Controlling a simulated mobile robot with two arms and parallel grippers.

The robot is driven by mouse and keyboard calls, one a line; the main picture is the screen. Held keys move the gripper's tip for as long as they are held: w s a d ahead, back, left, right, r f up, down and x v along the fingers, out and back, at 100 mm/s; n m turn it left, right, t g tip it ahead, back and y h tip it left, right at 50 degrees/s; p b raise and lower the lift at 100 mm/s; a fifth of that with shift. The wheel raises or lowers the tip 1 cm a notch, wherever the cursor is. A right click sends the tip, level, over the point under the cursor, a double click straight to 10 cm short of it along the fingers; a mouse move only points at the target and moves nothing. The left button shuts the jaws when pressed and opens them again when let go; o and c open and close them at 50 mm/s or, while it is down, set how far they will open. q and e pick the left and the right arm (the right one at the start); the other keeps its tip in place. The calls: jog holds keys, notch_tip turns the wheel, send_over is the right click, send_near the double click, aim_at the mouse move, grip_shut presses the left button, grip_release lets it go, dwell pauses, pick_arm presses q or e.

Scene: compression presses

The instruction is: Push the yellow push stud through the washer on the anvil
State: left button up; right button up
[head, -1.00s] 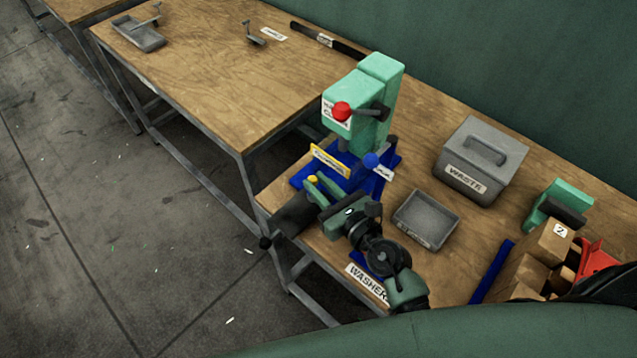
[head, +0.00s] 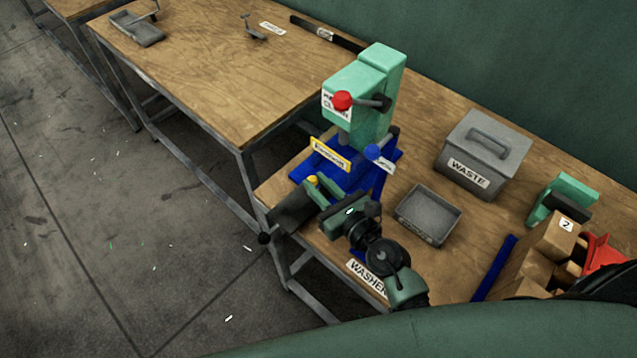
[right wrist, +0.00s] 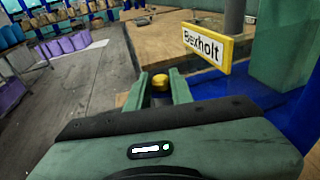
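The yellow push stud (head: 312,179) shows as a small yellow cap at the front of the green press (head: 362,95) with the blue base (head: 382,183). In the right wrist view the stud's yellow cap (right wrist: 160,81) sits above a dark body. My right gripper (head: 320,187) is at the stud. Its two green fingers (right wrist: 160,90) stand apart on either side, with narrow gaps beside the cap. The washer and the anvil cannot be made out. My left gripper is not in view.
A yellow-framed Bexholt sign (right wrist: 207,45) stands close right of the fingers. The press has a red knob (head: 342,100) and a blue knob (head: 371,152). A grey tray (head: 428,215), a lidded waste box (head: 484,153) and cardboard boxes (head: 537,262) stand to the right.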

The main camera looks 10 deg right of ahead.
jog(key=o, duration=0.4)
jog(key=shift+o, duration=0.2)
jog(key=shift+s, duration=0.1)
jog(key=shift+s+d, duration=0.15)
jog(key=shift+s, duration=0.15)
jog(key=b+v, duration=0.1)
jog(key=v, duration=0.6)
jog(key=shift+b, duration=0.35)
